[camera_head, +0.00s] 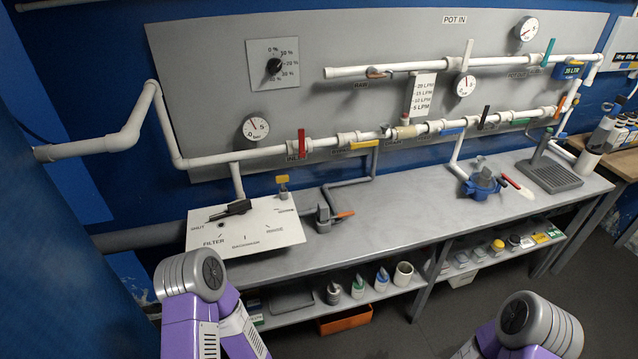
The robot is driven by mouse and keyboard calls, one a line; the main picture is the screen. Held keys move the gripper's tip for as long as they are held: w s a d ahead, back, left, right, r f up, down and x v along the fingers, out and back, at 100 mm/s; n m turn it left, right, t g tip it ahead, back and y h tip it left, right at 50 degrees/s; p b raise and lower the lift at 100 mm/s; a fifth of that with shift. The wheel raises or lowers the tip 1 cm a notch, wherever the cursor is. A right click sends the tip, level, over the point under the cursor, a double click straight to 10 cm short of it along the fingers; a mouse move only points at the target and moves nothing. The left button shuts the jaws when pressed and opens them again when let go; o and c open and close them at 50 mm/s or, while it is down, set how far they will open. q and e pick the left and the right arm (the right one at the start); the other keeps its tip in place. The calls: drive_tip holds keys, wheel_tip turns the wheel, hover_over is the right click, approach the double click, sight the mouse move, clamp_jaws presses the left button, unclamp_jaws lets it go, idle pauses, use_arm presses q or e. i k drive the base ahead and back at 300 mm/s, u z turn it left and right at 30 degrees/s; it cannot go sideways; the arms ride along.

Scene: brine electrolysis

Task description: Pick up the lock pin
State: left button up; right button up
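I cannot make out for certain which item is the lock pin. A small upright piece with a yellow top (283,181) stands at the back right corner of the white filter plate (262,240) on the bench. A dark handle (229,209) lies across the plate near the "SHUT" mark. To the right of the plate, a small grey fitting with an orange lever (345,214) sits on the bench. Only purple links and grey joints of my two arms show at the bottom edge. Neither gripper is in view, so nothing of their fingers shows.
White pipes with coloured valve levers run along the grey panel (320,98) behind the bench (420,188). A blue pump-like unit (484,184) and a grey drip tray (549,175) stand at the right. The middle of the bench is clear. Bottles and boxes fill the lower shelf.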

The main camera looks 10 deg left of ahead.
sight(282, 178)
drive_tip(key=z, duration=1)
drive_tip(key=i, duration=1.15)
drive_tip(key=u, duration=2.6)
